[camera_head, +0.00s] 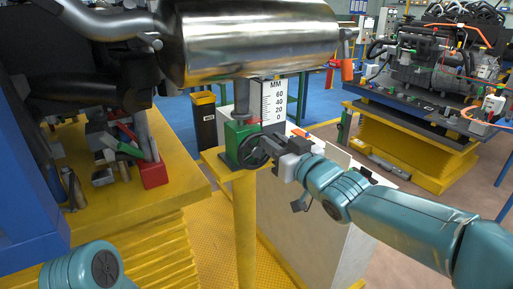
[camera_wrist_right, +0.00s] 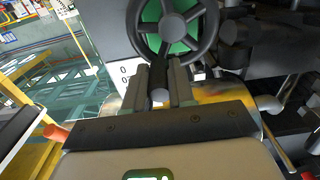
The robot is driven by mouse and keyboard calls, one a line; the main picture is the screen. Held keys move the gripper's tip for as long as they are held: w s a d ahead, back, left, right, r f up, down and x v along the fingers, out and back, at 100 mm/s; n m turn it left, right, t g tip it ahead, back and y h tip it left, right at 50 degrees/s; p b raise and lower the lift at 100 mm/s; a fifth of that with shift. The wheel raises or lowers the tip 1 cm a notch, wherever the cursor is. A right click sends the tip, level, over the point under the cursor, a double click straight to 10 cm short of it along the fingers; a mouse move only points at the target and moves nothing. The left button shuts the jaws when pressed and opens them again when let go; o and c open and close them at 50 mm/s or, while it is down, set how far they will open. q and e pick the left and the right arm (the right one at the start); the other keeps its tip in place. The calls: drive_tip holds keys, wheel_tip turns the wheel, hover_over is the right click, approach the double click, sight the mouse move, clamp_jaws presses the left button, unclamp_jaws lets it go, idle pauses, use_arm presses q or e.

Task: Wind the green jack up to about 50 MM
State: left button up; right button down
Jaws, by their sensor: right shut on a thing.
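The green jack (camera_head: 238,132) stands on a yellow post in the middle of the head view. Its grey ram (camera_head: 242,98) rises to the underside of a shiny metal cylinder (camera_head: 255,45). A white MM scale (camera_head: 273,98), marked 0 to 60, stands just behind it; I cannot read a pointer. The jack's dark handwheel (camera_head: 250,153) faces me, and shows in the right wrist view (camera_wrist_right: 174,14) with green behind it. My right gripper (camera_wrist_right: 160,82) is shut on the wheel's handle (camera_wrist_right: 159,95) at the rim. My left gripper is out of view.
A yellow workbench (camera_head: 165,190) with tools and a red block (camera_head: 153,173) is at left. A white cabinet (camera_head: 325,205) stands behind my right forearm. An engine (camera_head: 440,65) sits on a stand at back right.

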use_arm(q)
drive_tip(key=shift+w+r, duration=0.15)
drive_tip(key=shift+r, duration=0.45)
use_arm(e)
drive_tip(key=shift+w+d+f, duration=0.1)
drive_tip(key=shift+f, duration=0.1)
use_arm(q)
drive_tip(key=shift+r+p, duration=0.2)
drive_tip(key=shift+p, duration=0.1)
use_arm(e)
drive_tip(key=shift+w+d+f, duration=0.35)
drive_tip(key=shift+d+f, duration=0.2)
drive_tip(key=shift+f, duration=0.1)
use_arm(q)
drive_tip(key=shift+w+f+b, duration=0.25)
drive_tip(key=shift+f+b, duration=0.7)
drive_tip(key=shift+b, duration=0.05)
use_arm(e)
drive_tip(key=f, duration=0.3)
drive_tip(key=shift+w+d, duration=0.25)
drive_tip(key=shift+w, duration=0.1)
